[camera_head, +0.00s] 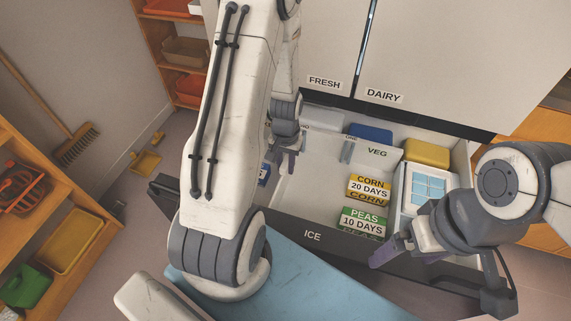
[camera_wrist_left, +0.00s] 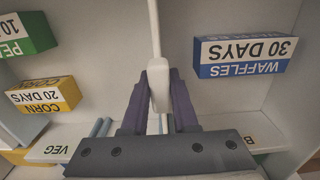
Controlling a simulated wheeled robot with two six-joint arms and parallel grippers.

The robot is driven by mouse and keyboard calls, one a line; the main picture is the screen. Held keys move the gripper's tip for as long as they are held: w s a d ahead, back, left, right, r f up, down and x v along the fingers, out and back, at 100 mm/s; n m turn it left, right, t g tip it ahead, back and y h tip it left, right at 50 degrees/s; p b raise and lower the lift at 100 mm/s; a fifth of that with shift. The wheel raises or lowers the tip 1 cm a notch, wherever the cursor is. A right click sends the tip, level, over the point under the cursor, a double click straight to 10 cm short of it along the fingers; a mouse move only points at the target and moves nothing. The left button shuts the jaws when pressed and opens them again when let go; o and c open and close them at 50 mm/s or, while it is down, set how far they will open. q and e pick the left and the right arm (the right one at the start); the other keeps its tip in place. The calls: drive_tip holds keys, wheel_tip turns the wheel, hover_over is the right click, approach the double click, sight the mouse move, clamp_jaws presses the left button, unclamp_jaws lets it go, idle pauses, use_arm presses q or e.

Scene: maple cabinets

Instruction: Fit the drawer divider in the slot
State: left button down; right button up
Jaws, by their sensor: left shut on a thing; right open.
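My left gripper (camera_head: 287,160) is over the open freezer drawer with the dark ICE front (camera_head: 330,243). In the left wrist view its purple fingers (camera_wrist_left: 158,95) are shut on the white tab of the drawer divider (camera_wrist_left: 158,84). The divider's thin white edge runs away from the fingers, between the food boxes. Its lower edge is hidden, so I cannot tell whether it is seated. Pale blue-grey upright guides (camera_head: 347,151) stand at the drawer's back wall near the VEG label; they also show in the left wrist view (camera_wrist_left: 100,127). My right gripper (camera_head: 410,257) is open and empty above the drawer's front right.
In the drawer lie a yellow CORN box (camera_head: 369,187), a green PEAS box (camera_head: 362,222) and a blue WAFFLES box (camera_wrist_left: 243,55). An ice tray (camera_head: 428,187) is at the right. Closed FRESH and DAIRY doors (camera_head: 420,60) rise behind. A light-blue surface (camera_head: 300,285) is in front.

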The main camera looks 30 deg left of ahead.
use_arm(q)
drive_tip(key=shift+f, duration=0.1)
drive_tip(key=c, duration=0.6)
unclamp_jaws()
wheel_tip(320, 180, up, 10)
drive_tip(key=shift+r+p, duration=0.25)
drive_tip(key=shift+p, duration=0.5)
drive_tip(key=s+d+r+m+p, duration=0.2)
drive_tip(key=d+r+m+p, duration=0.1)
drive_tip(key=d+r, duration=0.45)
drive_tip(key=s+d+r+m+p, duration=0.25)
drive_tip(key=d+r, duration=0.35)
drive_tip(key=d, duration=0.3)
drive_tip(key=s+d+r+m+p, duration=0.1)
drive_tip(key=s+d+r+m, duration=0.1)
drive_tip(key=s, duration=0.4)
drive_tip(key=s+d+r+m+h+p, duration=0.1)
drive_tip(key=s+d+r+m+p, duration=0.1)
drive_tip(key=s+d+r, duration=0.3)
drive_tip(key=shift+s+d+r+m, duration=0.2)
drive_tip(key=shift+s+m, duration=0.25)
drive_tip(key=shift+s, duration=0.5)
